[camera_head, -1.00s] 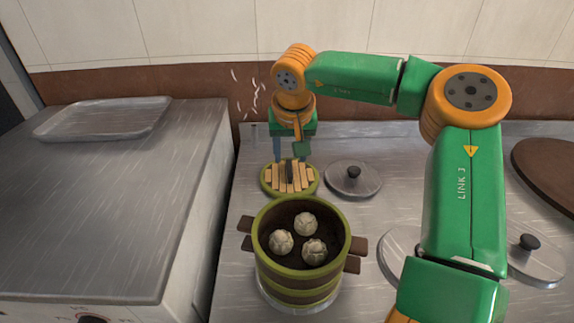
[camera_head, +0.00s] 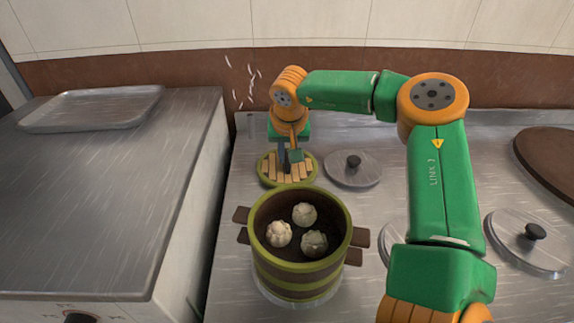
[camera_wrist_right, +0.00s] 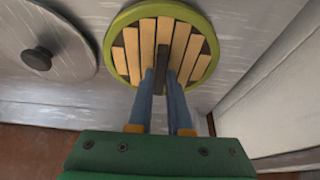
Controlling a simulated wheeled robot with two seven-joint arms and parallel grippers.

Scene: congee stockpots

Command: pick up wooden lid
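The wooden lid (camera_head: 271,172) is a round disc with a green rim and pale slats. It lies flat on the steel counter behind the steamer. It also shows in the right wrist view (camera_wrist_right: 131,50), with a dark bar handle (camera_wrist_right: 161,62) across its middle. My right gripper (camera_head: 290,162) points down over the lid. In the right wrist view the two blue fingers of my right gripper (camera_wrist_right: 160,85) stand on either side of the handle, close against it. The lid appears to rest on the counter. My left gripper is not in view.
An open steamer (camera_head: 258,245) with three buns stands in front of the lid. A metal pot lid (camera_head: 370,165) lies close to its right, another (camera_head: 512,255) further right. A brown round board (camera_head: 550,165) is at the far right. A tray (camera_head: 90,112) lies on the left unit.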

